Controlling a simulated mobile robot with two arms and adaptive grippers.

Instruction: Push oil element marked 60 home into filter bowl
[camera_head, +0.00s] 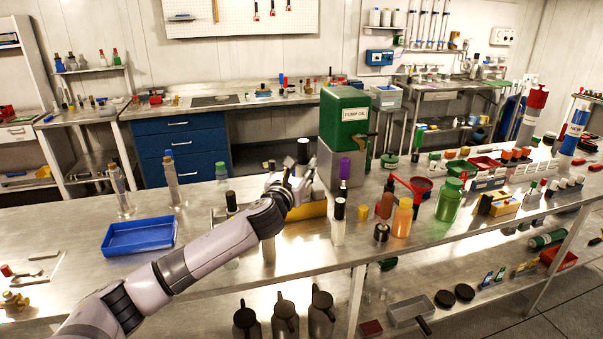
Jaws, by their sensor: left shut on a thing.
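My left gripper (297,186) reaches over the middle of the steel bench, in front of the grey block under the green oil tank. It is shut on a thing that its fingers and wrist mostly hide. A pale cylinder with a dark band (303,152) shows just above the fingers; I take it for the held thing, but the join is too small to be sure. No mark 60 is legible. I cannot pick out the filter bowl; my arm covers part of the bench below the gripper. My right gripper is not in view.
A green pump oil tank (345,117) stands close behind the gripper. A yellow holder (308,210) lies just below it. A black-capped white bottle (338,228), orange bottle (402,220) and green bottle (449,202) stand to the right. A blue tray (140,236) sits left.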

